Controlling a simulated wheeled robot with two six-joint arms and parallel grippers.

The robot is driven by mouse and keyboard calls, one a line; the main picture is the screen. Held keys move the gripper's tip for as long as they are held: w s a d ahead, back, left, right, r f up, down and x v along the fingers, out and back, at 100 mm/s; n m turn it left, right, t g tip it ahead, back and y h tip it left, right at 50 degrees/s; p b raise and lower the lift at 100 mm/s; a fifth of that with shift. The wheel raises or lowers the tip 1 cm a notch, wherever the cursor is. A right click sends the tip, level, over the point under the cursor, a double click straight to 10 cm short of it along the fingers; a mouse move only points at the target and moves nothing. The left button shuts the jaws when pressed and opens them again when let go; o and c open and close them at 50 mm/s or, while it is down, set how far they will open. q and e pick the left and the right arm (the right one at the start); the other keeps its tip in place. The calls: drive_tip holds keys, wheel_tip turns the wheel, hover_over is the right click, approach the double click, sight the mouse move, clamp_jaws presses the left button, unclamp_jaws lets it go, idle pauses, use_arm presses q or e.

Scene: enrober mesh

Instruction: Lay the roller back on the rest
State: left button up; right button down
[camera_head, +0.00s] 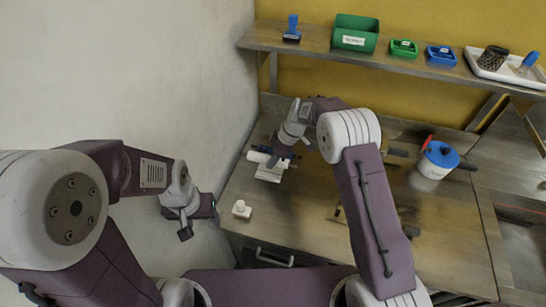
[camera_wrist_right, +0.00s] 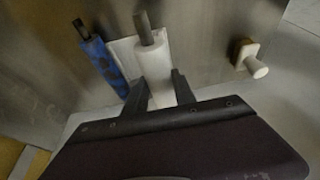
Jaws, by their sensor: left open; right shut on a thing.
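My right gripper (camera_head: 285,160) is at the left part of the bench, shut on the white roller (camera_head: 257,157). In the right wrist view the white roller (camera_wrist_right: 155,62) lies between the two fingers (camera_wrist_right: 160,92), its dark end pin pointing away. A white block (camera_head: 268,174), perhaps the rest, is just below the roller in the head view; its pale edge (camera_wrist_right: 122,47) shows beside the roller in the wrist view. I cannot tell whether they touch. My left gripper (camera_head: 190,222) is open and empty, left of the bench.
A blue-patterned roller (camera_wrist_right: 102,64) with a dark handle lies beside the white one. A small white knobbed piece (camera_head: 241,209) stands near the bench's left front edge. Bins line the shelf (camera_head: 330,50).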

drive_tip(key=shift+w+a+f, duration=0.1)
drive_tip(key=shift+w, duration=0.05)
drive_tip(key=shift+b, duration=0.3)
drive_tip(key=shift+s+f+b, duration=0.25)
drive_tip(key=shift+f+b, duration=0.35)
drive_tip(key=shift+b, duration=0.05)
drive_tip(key=shift+d+f+b, duration=0.2)
drive_tip(key=shift+f+b, duration=0.2)
wheel_tip(320, 180, down, 3)
drive_tip(key=shift+w+a+r+b, duration=0.1)
drive_tip(key=shift+w+r+b, duration=0.1)
drive_tip(key=shift+b, duration=0.95)
drive_tip(key=shift+s+f+b, duration=0.1)
drive_tip(key=shift+f+b, duration=0.55)
drive_tip(key=shift+f, duration=0.05)
drive_tip(key=shift+f+b, duration=0.15)
drive_tip(key=shift+b, duration=0.15)
drive_tip(key=c, duration=0.9)
unclamp_jaws()
drive_tip(key=shift+c, duration=0.2)
